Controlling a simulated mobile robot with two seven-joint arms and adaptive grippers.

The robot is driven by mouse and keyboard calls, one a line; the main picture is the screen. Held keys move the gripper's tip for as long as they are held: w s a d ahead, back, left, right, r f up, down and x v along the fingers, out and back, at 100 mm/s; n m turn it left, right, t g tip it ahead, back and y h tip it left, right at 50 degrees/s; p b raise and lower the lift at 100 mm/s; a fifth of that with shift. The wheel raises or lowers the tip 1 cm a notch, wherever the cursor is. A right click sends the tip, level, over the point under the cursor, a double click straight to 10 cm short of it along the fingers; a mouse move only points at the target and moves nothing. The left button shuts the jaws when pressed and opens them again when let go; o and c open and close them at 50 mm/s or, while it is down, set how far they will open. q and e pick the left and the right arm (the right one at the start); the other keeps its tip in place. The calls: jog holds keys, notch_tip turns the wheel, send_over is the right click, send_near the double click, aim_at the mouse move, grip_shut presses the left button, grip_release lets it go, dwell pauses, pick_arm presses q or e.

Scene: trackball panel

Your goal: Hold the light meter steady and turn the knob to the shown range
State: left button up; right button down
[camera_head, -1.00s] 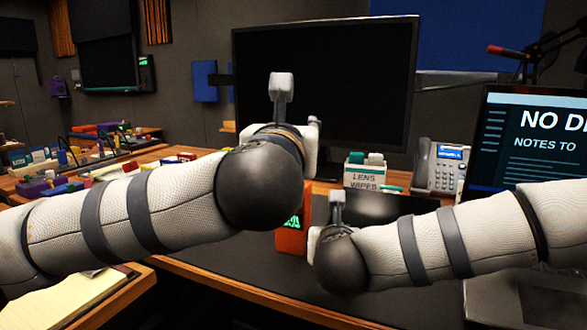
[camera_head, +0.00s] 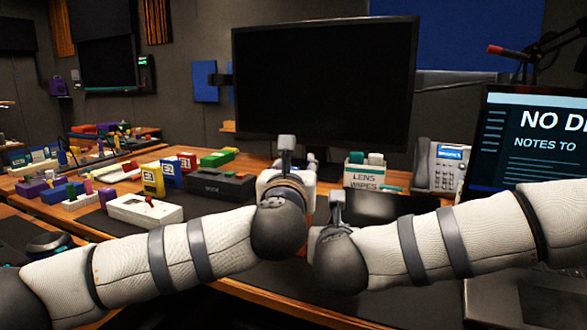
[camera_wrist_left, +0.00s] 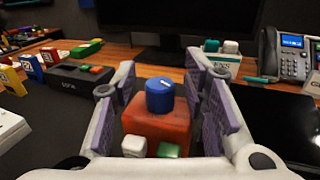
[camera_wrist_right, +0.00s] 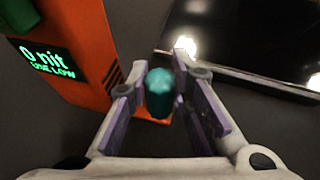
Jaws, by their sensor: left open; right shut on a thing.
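The orange light meter (camera_wrist_left: 155,125) stands upright in the left wrist view, with a blue knob (camera_wrist_left: 160,96), a white button (camera_wrist_left: 134,146) and a green button (camera_wrist_left: 169,150) on top. My left gripper (camera_head: 287,182) is open, its fingers on either side of the blue knob. In the right wrist view the meter's side (camera_wrist_right: 85,30) carries a display (camera_wrist_right: 47,62) reading "0 nit USE LOW". My right gripper (camera_wrist_right: 160,85) is shut on a teal post (camera_wrist_right: 159,95) beside the meter, above a small orange piece. In the head view my arms hide most of the meter.
A dark monitor (camera_head: 325,80) stands behind. A lens wipes box (camera_head: 362,172) and a phone (camera_head: 440,165) are at back right. A black box (camera_head: 220,187), a white box (camera_head: 145,212) and coloured blocks lie to the left. A dark flat panel (camera_wrist_right: 250,45) lies near my right gripper.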

pick_arm(q)
jog(key=shift+c, duration=0.5)
grip_shut()
jog(key=shift+a+m+h, duration=0.1)
jog(key=shift+m+h, duration=0.2)
jog(key=shift+h, duration=0.2)
jog(key=shift+m+h, duration=0.6)
jog(key=shift+h, duration=0.3)
jog(key=m+g+h, duration=0.1)
jog(key=m+h, duration=0.1)
jog(key=h, duration=0.1)
jog(key=m+g+h, duration=0.2)
jog(key=h, duration=0.1)
jog(key=shift+w+h, duration=0.1)
jog(key=shift+h, duration=0.2)
jog(key=m+g+h, duration=0.5)
jog(key=g, duration=0.1)
jog(key=shift+f, duration=0.1)
jog(key=shift+m+g, duration=0.4)
jog(key=shift+m+g+h, duration=0.3)
jog(key=shift+h, duration=0.1)
